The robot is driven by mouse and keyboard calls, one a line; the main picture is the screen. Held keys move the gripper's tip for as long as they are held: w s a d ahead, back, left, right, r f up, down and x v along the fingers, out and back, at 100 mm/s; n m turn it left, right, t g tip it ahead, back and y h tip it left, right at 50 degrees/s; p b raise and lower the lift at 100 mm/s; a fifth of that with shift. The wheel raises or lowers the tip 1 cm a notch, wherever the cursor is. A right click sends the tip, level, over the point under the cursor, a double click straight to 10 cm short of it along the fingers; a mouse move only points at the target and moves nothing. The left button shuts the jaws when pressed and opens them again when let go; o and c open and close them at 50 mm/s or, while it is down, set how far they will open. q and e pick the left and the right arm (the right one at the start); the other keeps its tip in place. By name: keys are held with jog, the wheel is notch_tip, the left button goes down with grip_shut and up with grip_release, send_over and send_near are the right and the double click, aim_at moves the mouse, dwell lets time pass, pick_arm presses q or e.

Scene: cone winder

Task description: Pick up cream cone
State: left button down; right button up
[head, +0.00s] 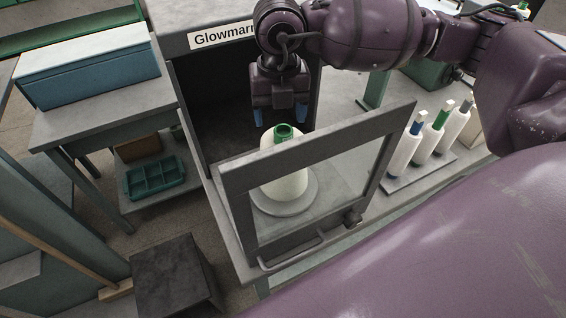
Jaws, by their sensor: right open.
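The cream cone (284,172) stands upright on a round grey disc (284,201) in front of the dark cabinet opening. Its top has a green tip (284,131). The cone's lower part is seen through the window of an open framed door (308,174). My right gripper (274,116) hangs from above with its fingers pointing down, just above and slightly left of the green tip. It is open and empty, with blue pads on its fingertips. My left gripper is not in view.
Several white cones (432,133) with coloured tips stand on a rack at right. The door's top bar is close to the cone. A blue box (88,70) sits on a side table, with a green divided tray (155,178) below. A dark block (172,275) stands at lower left.

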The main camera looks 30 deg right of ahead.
aim_at(283, 130)
jog(key=f, duration=0.2)
jog(key=d+f, duration=0.1)
jog(key=f, duration=0.1)
jog(key=shift+f, duration=0.1)
jog(key=shift+a+f, duration=0.1)
jog(key=shift+f, duration=0.4)
jog(key=shift+r, duration=0.1)
jog(key=c, duration=1.1)
